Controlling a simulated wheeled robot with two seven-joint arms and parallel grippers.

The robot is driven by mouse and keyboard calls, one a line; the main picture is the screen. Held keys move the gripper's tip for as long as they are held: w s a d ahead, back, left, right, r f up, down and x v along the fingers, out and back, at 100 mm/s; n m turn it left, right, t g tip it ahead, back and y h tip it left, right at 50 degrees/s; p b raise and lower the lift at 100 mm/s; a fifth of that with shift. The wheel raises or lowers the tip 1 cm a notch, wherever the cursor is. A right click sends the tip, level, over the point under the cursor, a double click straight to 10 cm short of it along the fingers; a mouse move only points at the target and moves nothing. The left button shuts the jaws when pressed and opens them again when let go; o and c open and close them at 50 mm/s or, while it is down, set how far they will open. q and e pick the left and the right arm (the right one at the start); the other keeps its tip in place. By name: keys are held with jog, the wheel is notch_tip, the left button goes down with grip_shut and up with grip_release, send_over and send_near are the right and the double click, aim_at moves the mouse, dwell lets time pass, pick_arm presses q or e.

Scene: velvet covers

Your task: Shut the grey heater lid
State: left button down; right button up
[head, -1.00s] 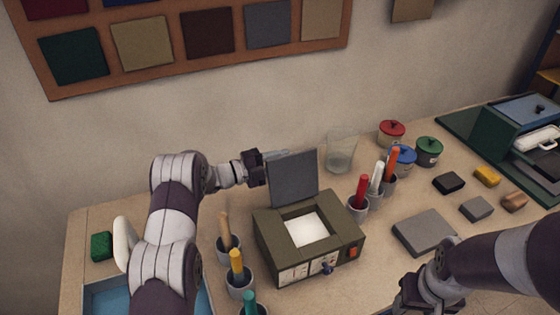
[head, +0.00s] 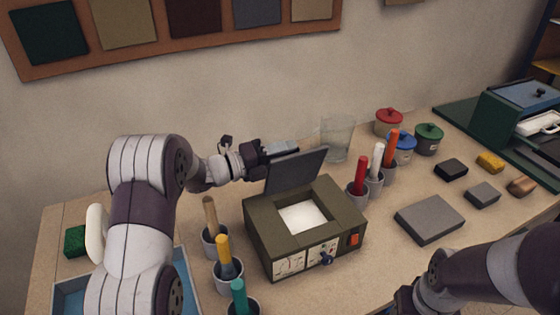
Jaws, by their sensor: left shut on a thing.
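The heater is an olive-green box (head: 262,235) with a bright white well (head: 302,216) open on top.
Cups with coloured-handled tools stand left (head: 228,275) and right (head: 357,193) of the heater. A clear glass (head: 337,138) and lidded pots (head: 429,138) are behind. A grey slab (head: 430,219) and small blocks lie right. A blue tray (head: 68,298) is front left.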

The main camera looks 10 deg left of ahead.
pick_arm(q)
jog(key=shift+s+d+b, duration=0.2)
jog(key=shift+s+b, duration=0.1)
jog(key=shift+b, duration=0.1)
jog(key=c, duration=0.8)
grip_release()
jog(key=shift+a, duration=0.1)
jog(key=b+v, duration=0.3)
jog(key=v, duration=0.9)
jog(key=shift+s+a, duration=0.2)
jog(key=shift+f, duration=0.1)
